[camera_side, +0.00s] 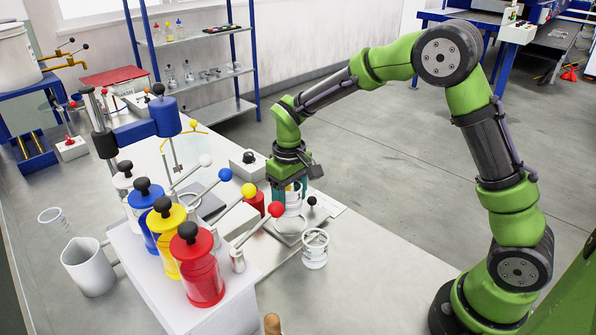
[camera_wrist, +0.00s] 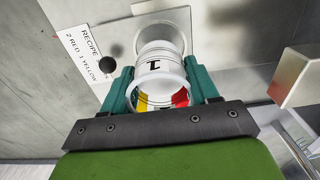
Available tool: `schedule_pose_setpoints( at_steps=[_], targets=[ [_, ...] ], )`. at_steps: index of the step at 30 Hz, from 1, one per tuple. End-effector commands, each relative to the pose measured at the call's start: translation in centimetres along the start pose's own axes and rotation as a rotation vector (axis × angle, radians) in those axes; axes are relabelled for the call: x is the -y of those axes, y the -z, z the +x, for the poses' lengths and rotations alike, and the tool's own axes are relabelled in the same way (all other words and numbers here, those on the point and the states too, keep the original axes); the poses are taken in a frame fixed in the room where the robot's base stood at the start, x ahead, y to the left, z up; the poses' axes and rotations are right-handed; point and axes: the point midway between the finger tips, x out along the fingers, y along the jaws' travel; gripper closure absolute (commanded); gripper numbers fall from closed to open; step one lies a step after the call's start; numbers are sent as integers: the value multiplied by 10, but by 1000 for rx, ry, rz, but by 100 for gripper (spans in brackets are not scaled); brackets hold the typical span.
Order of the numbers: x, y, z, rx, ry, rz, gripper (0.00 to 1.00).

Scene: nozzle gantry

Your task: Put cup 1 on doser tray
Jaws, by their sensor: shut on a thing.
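Cup 1 (camera_wrist: 158,68) is a clear cup with a black "1" on its side. It is between the teal fingers of my gripper (camera_wrist: 160,84), which is shut on it. Yellow and red show through its near end; I cannot tell if they are contents. In the side view, my gripper (camera_side: 289,190) holds the cup (camera_side: 293,204) over a square metal plate (camera_side: 289,239) on the bench.
Another clear cup (camera_side: 315,252) stands just right of the plate. Coloured bottles, including a red one (camera_side: 203,268), and ball-ended levers (camera_side: 276,210) crowd the left. A black knob (camera_side: 312,201) and recipe sheet (camera_wrist: 88,50) are nearby. The bench's front right is clear.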

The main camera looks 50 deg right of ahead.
Motion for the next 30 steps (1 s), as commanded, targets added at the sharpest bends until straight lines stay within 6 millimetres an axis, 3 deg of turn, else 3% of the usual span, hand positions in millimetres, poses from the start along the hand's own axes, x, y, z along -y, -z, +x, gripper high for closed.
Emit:
schedule_pose_setpoints(
  at_steps=[10,23,24,28,30],
  targets=[
    [0,0,41,1,1,0,74],
    [0,0,47,-2,0,-1,74],
    [0,0,47,-2,0,-1,35],
    [0,0,47,-1,1,-1,15],
    [0,0,47,-1,1,-1,15]
  ],
)
